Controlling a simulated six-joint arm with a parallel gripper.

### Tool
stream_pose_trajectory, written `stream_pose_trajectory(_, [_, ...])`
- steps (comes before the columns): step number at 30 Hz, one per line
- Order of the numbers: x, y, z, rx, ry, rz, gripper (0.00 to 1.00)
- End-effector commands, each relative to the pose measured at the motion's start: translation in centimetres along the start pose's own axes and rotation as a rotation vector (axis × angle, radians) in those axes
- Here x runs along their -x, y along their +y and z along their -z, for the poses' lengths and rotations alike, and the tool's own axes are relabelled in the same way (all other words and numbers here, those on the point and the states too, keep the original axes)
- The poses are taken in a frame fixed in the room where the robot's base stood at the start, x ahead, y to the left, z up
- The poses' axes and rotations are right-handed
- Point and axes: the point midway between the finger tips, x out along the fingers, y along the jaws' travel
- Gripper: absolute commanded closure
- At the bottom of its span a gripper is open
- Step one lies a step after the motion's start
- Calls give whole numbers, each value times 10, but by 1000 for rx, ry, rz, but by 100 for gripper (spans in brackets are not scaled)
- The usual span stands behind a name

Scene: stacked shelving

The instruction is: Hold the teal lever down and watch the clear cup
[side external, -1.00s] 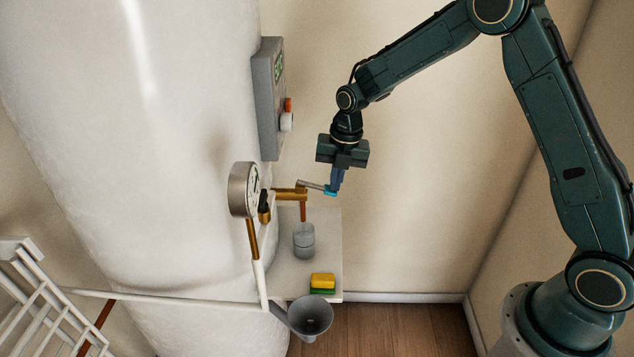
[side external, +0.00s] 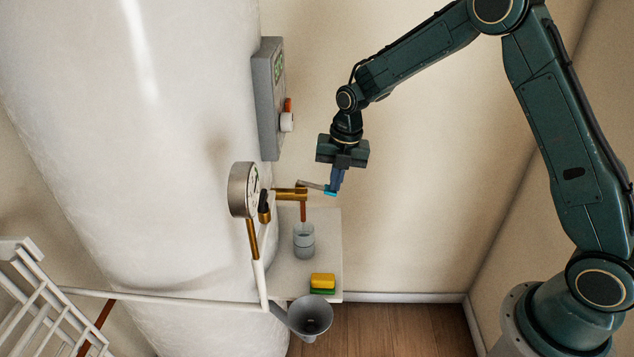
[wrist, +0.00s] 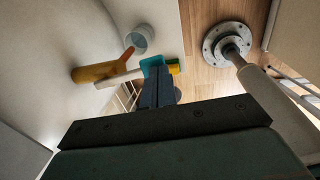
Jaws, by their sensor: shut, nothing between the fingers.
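The teal lever (side external: 330,194) is the coloured end of a pale arm on the brass tap (side external: 289,194), tilted down to the right. My gripper (side external: 333,190) is shut, its blue fingers pointing down at the teal end and seemingly touching it from above. In the wrist view the teal end (wrist: 153,62) lies just at the fingertips (wrist: 155,76). The clear cup (side external: 304,242) stands upright on the shelf under the copper-coloured spout (side external: 303,212). Its lower part looks greyer, but I cannot read a level surely. The cup (wrist: 140,38) also shows in the wrist view.
A white tank (side external: 150,170) fills the left, with a round gauge (side external: 242,190) and a grey control box (side external: 268,98). A yellow and green sponge (side external: 322,283) lies on the pale shelf (side external: 328,245). A grey funnel (side external: 310,316) hangs below. Space right of the shelf is open.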

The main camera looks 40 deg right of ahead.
Motion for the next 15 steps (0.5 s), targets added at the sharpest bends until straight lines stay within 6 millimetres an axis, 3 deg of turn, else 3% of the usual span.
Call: stream_pose_trajectory(15, [4,1,0,1,0,0,100])
